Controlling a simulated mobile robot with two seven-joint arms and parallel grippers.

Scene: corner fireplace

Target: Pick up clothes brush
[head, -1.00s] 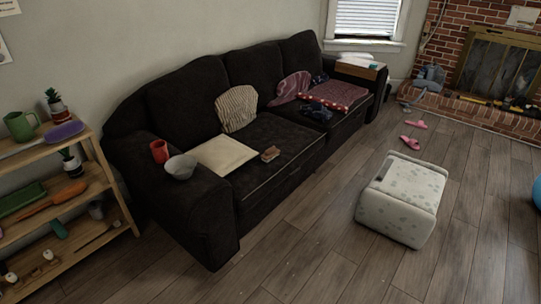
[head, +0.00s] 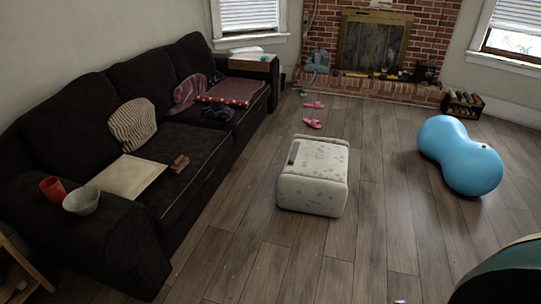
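A small brown block-shaped thing (head: 179,163) lies on the near seat of the dark sofa (head: 190,192). It looks like the clothes brush, but it is too small to be sure. It lies just right of a flat cream cushion or board (head: 128,177). A narrow dark item (head: 294,151) shows on the left edge of the pale ottoman's top; I cannot tell what it is. Neither of my grippers is in view.
The pale patterned ottoman (head: 318,184) stands right of the sofa, with clear wood floor between. Pink slippers (head: 313,123) lie beyond it. A blue peanut-shaped ball (head: 460,156) is at right.

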